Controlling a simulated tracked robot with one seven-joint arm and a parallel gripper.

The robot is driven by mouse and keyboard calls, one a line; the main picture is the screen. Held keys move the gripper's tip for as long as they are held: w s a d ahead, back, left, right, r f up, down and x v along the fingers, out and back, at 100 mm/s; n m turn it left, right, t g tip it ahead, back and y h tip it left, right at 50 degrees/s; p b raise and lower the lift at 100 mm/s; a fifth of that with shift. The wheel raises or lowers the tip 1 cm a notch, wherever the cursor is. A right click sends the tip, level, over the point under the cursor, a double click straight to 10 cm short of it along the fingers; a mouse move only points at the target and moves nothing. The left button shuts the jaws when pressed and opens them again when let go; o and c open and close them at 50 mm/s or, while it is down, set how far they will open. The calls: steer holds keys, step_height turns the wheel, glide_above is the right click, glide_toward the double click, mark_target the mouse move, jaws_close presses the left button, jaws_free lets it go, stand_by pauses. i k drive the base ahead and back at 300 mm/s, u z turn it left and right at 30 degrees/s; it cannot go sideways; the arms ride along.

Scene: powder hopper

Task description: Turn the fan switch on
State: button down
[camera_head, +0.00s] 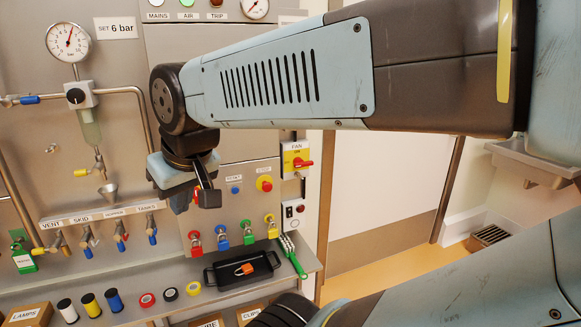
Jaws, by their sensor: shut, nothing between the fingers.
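The fan switch (302,162) is a red rotary handle on a yellow plate under the FAN label, at the right edge of the grey panel. Its handle lies roughly horizontal. My gripper (208,197) hangs in front of the panel, to the left of the fan switch and a little lower. It is shut and empty, and clear of the switch. My wrist hides part of the panel behind it.
Below are several hanging padlocks (222,238), a black tray (216,278) and a green-handled brush (292,258). A door stands at right.

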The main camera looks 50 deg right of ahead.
mark_target(299, 162)
steer(key=u, duration=1.75)
steer(key=i, duration=0.1)
steer(key=z, duration=3.15)
steer(key=k, duration=0.85)
steer(key=z, duration=0.2)
steer(key=i, duration=0.85)
steer(key=u, duration=0.1)
